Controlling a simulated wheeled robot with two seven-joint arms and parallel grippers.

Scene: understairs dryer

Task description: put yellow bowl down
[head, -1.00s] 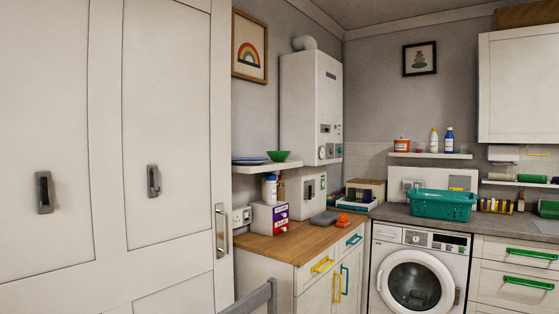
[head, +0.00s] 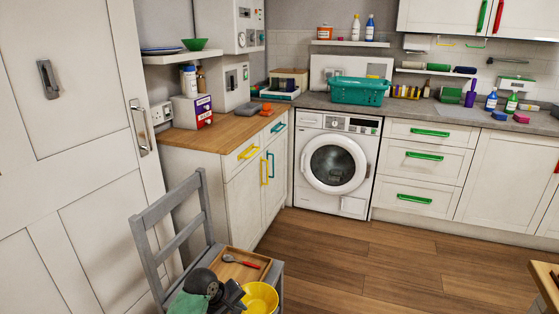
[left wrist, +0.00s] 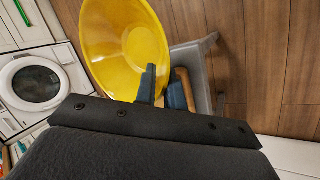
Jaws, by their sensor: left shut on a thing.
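The yellow bowl (head: 263,298) is at the bottom of the head view, over or in front of the front right part of the grey chair (head: 176,232). My left gripper (head: 240,293) is shut on the bowl's rim at its left side. In the left wrist view the bowl (left wrist: 112,38) fills the top middle, its inside showing empty, and the gripper fingers (left wrist: 164,88) are at its lower right rim. I cannot tell whether the bowl touches anything below. My right gripper is not in view.
A wooden tray (head: 226,272) with a red-handled spoon (head: 241,262) lies on the chair seat, close behind the bowl. A wooden worktop (head: 196,141) stands beyond, with a washing machine (head: 335,166) to its right. The wooden floor (head: 400,262) is clear. A table corner (head: 547,285) shows at the right.

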